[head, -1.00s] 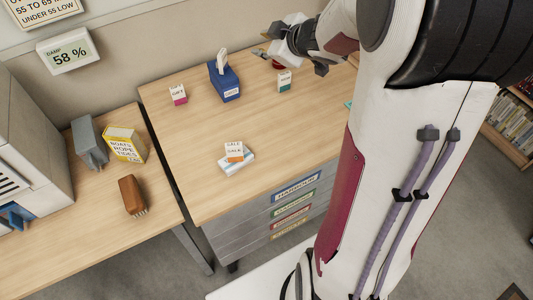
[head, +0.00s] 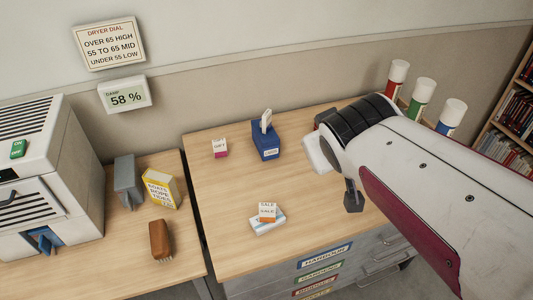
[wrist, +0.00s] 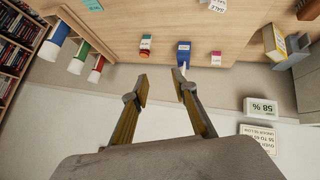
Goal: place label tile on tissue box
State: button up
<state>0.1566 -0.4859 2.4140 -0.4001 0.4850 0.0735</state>
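Another small labelled block (wrist: 145,44) shows only in the wrist view. My gripper (wrist: 162,93) is open and empty, its fingers apart.
A yellow box (head: 160,189), a grey holder (head: 128,181) and a brown brush (head: 161,240) are on the left table beside a grey machine (head: 45,185). Red, green and blue-banded cylinders (head: 421,100) stand at the back right. The desk's middle is clear.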

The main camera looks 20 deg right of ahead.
jog(key=s+a+f+g+y, duration=0.2)
jog(key=s+a+f+y, duration=0.1)
jog(key=s+a, duration=0.7)
jog(key=shift+s+a+f+m+g+y, duration=0.2)
jog(key=shift+s+f+m+g+y, duration=0.15)
jog(key=shift+s, duration=0.85)
